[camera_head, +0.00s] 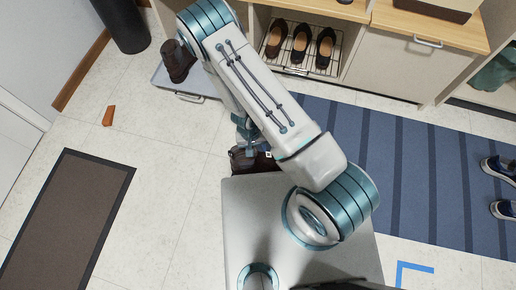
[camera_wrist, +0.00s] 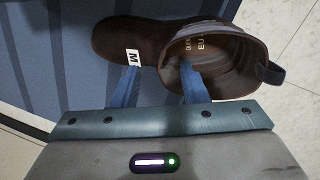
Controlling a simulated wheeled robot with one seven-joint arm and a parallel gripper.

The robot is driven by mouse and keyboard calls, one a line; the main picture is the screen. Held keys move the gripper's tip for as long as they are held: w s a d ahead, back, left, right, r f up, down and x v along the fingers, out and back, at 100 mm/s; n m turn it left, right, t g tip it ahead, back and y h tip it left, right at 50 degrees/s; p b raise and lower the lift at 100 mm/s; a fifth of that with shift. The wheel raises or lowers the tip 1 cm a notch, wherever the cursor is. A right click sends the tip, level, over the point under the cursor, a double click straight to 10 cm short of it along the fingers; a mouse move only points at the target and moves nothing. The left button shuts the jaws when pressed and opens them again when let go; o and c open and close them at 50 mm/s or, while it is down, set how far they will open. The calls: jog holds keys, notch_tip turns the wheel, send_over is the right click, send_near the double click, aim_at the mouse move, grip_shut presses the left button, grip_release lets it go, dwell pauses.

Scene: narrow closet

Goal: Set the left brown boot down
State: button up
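My gripper (camera_wrist: 158,82) has one blue finger inside the shaft opening of a brown boot (camera_wrist: 220,50) and the other outside, against its front by a white "M" label. The fingers appear closed on the shaft wall between them. In the head view this boot (camera_head: 250,160) is partly hidden under my gripper (camera_head: 246,132), just beyond the edge of my base. Its height above the floor is hard to tell. A second dark brown boot (camera_head: 178,62) stands on a grey tray (camera_head: 196,88) at the upper left, partly beside my arm.
A blue tape corner (camera_head: 413,268) marks the pale floor at lower right. A striped blue rug (camera_head: 400,165) lies at right with sneakers (camera_head: 500,172). A brown mat (camera_head: 65,215) lies left, with an orange-brown wedge (camera_head: 109,116) nearby. A shoe rack (camera_head: 300,50) and cabinets line the back.

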jog(key=w+a+r+y+p, duration=0.1)
jog(key=w+r+y+p, duration=0.1)
jog(key=r, duration=1.4)
jog(key=w+a+r+y+p, duration=0.1)
jog(key=w+r+y+p, duration=0.1)
jog(key=r, duration=1.4)
jog(key=s+d+r+t+h, duration=0.1)
jog(key=s+d+r, duration=0.4)
jog(key=r, duration=0.3)
jog(key=s+d+r+t+h, duration=0.1)
jog(key=s+d+r, duration=0.4)
jog(key=d+r, duration=0.3)
jog(key=shift+r, duration=0.65)
jog(key=shift+s, duration=0.1)
jog(key=shift+s+r, duration=0.1)
jog(key=shift+s, duration=0.15)
